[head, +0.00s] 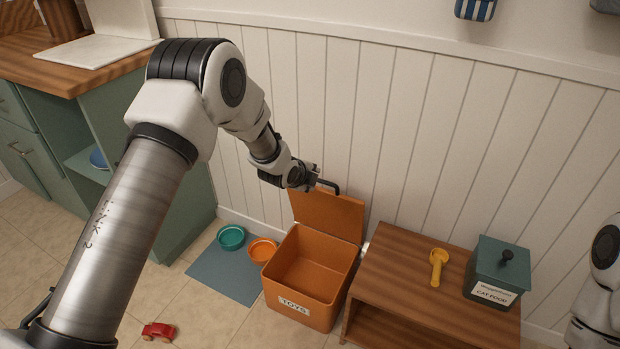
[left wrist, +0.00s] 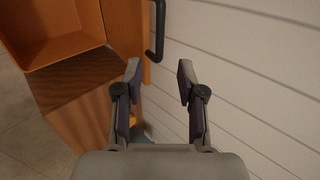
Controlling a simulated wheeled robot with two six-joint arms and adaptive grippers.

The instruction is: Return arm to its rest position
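My left arm reaches in from the left in the head view. Its gripper (head: 313,178) is beside the top edge of the raised lid (head: 328,214) of the orange toy box (head: 300,305), close to the black lid handle (head: 330,187). In the left wrist view the gripper (left wrist: 159,72) has its two fingers apart with nothing held between them. The black handle (left wrist: 158,35) shows just beyond the fingertips and looks clear of them. Part of my right arm shows at the right edge of the head view; its gripper is not visible.
A wooden bench (head: 400,285) beside the box carries a yellow scoop (head: 437,266) and a cat food canister (head: 497,270). Teal (head: 231,237) and orange (head: 262,250) bowls sit on a blue mat (head: 222,275). A red toy car (head: 159,331) lies on the floor. A panelled wall stands behind.

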